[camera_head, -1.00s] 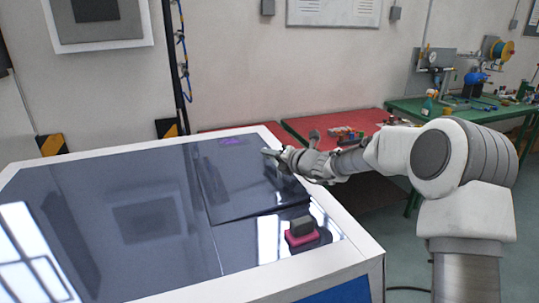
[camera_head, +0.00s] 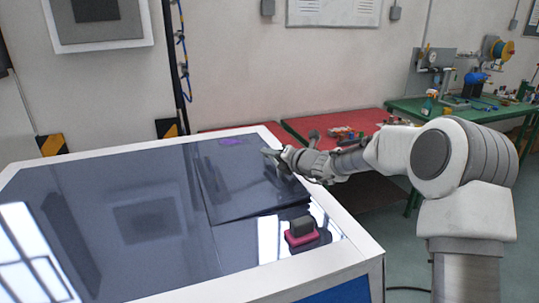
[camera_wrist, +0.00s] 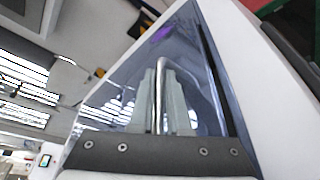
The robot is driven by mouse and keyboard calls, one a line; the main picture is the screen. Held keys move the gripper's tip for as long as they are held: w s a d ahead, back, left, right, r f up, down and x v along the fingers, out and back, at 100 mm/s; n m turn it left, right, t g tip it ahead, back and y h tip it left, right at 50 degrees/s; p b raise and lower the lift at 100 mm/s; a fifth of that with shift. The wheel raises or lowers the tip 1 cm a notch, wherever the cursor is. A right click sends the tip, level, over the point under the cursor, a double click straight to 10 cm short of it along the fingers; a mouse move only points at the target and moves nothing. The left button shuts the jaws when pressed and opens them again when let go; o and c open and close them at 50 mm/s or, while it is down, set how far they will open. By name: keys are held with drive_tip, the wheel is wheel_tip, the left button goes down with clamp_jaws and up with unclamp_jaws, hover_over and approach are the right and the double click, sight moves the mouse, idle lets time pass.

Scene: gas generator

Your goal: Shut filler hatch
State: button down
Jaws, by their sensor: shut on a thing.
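The filler hatch appears to be the dark glossy panel (camera_head: 235,190) in the right part of the generator's top (camera_head: 130,215). Its near edge shows as a dark line, and the panel looks almost level with the top; I cannot tell if it lies fully flush. My gripper (camera_head: 270,153) is low at the right side of this panel. In the wrist view, the two grey fingers of my gripper (camera_wrist: 162,95) are closed around a bent shiny metal bar (camera_wrist: 161,66), which looks like a handle. In the head view the bar is too small to make out.
A black and pink block (camera_head: 301,231) sits on the top near its front right corner. A white frame (camera_head: 340,255) borders the top. Behind stand a red table (camera_head: 350,122) with small items and a green workbench (camera_head: 455,114).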

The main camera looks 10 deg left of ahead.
drive_tip(key=shift+s+a+r, duration=0.1)
drive_tip(key=shift+a, duration=0.1)
drive_tip(key=shift+d+f+m+y+b, duration=0.15)
drive_tip(key=shift+f+m, duration=0.1)
drive_tip(key=shift+f, duration=0.45)
drive_tip(key=shift+d+f+m+y+b, duration=0.15)
drive_tip(key=shift+f+m, duration=0.1)
drive_tip(key=shift+f, duration=0.45)
drive_tip(key=c, duration=1.2)
unclamp_jaws()
drive_tip(key=shift+a, duration=0.1)
drive_tip(key=shift+o, duration=0.2)
drive_tip(key=shift+d+r, duration=0.1)
drive_tip(key=shift+d, duration=0.25)
drive_tip(key=v, duration=1.6)
drive_tip(key=shift+s+d+r, duration=0.1)
drive_tip(key=shift+s+d, duration=0.05)
drive_tip(key=shift+s, duration=0.25)
drive_tip(key=shift+b, duration=0.3)
